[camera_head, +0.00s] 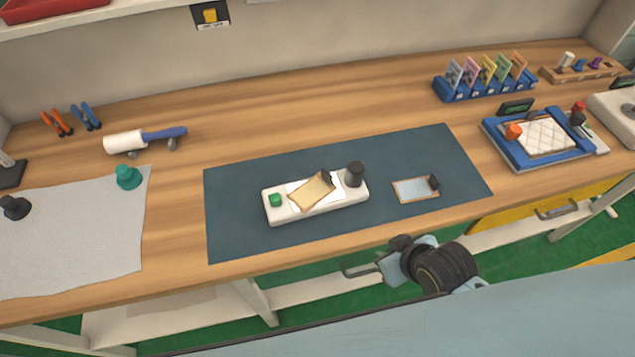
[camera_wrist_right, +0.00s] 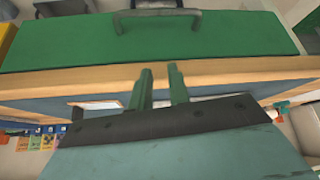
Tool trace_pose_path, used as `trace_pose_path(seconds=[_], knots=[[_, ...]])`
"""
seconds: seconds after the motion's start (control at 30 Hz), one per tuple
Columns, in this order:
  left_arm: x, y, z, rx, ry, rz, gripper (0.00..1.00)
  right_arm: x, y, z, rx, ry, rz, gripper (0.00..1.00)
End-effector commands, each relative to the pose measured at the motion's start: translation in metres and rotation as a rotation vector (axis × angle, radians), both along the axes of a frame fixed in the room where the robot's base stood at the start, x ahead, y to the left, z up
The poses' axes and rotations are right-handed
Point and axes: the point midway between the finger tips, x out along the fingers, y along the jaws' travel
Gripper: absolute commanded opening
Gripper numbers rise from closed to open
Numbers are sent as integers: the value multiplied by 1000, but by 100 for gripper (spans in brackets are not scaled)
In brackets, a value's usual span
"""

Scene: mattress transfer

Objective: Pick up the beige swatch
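The beige swatch (camera_head: 312,190) lies tilted in its turn on a white block (camera_head: 331,206), which stands on the dark blue mat (camera_head: 240,215). A black tab or clip shows at the swatch's upper right corner. My right gripper (camera_head: 352,269) is in front of the table's front edge, apart from the swatch and lower in the picture. In the right wrist view its two green fingers (camera_wrist_right: 160,74) stand apart with nothing between them. The swatch cannot be made out in the wrist view. My left gripper is not in view.
A green knob (camera_head: 276,200) and a black cylinder (camera_head: 355,174) flank the swatch on the block. A light-blue framed plate (camera_head: 413,189) lies to the right. A blue tray with a quilted pad (camera_head: 544,136) is farther right. A grey cloth (camera_head: 80,235) lies left. The wood behind the mat is clear.

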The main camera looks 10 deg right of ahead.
Motion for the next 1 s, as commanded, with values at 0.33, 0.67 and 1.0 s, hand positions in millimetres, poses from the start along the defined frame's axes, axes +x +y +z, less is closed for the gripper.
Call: trace_pose_path(seconds=[0.33,0.67,1.0], knots=[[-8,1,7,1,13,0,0,57,13,57,140,-379,158,18],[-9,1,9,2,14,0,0,79,19,91,256,-580,230,18],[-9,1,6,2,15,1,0,125,44,71,260,-587,231,18]])
